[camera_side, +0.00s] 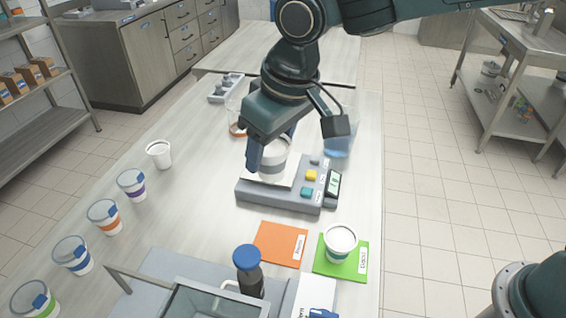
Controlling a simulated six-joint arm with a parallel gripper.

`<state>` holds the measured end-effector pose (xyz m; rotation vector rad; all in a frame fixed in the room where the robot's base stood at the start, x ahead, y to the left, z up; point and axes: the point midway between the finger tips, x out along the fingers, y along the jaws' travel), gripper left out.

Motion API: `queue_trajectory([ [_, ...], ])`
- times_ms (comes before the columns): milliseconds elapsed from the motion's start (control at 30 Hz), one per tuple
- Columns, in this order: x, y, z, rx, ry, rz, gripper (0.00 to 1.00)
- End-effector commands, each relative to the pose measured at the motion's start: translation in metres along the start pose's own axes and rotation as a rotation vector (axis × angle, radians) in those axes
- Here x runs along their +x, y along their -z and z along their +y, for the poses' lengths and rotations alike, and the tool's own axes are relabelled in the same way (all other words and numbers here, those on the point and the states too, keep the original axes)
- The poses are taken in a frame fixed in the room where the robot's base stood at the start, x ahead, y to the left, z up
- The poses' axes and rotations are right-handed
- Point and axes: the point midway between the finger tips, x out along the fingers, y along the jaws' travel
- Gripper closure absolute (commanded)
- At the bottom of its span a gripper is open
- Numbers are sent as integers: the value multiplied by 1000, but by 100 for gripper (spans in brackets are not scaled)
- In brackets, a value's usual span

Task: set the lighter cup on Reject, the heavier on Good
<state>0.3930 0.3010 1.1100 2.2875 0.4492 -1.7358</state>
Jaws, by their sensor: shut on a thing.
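My gripper (271,146) is shut on a white cup with a grey band (272,166). The cup is upright, over the white plate of a grey weighing scale (262,196). I cannot tell whether its base touches the plate. Part of the cup is hidden by the gripper. A second white cup with a blue-green band (340,245) stands upright on the green mat (349,268) at the lower right. The orange mat (275,243) beside it, to its left, is bare. Both mats carry white labels, with lettering too small to read surely.
Several cups with coloured bands line the table's left side, such as the orange-banded cup (105,218). A plain white cup (159,154) stands farther back. A clear container with blue liquid (338,146) is behind the scale. A dark blue-capped bottle (248,268) stands in front.

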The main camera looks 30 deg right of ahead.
Motion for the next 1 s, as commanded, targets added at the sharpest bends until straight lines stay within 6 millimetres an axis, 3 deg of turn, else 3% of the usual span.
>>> queue_trajectory([
  [700, 122, -35, 0, -1, -1, -6, 71],
  [1000, 143, -40, 0, 0, 0, -1, 71],
])
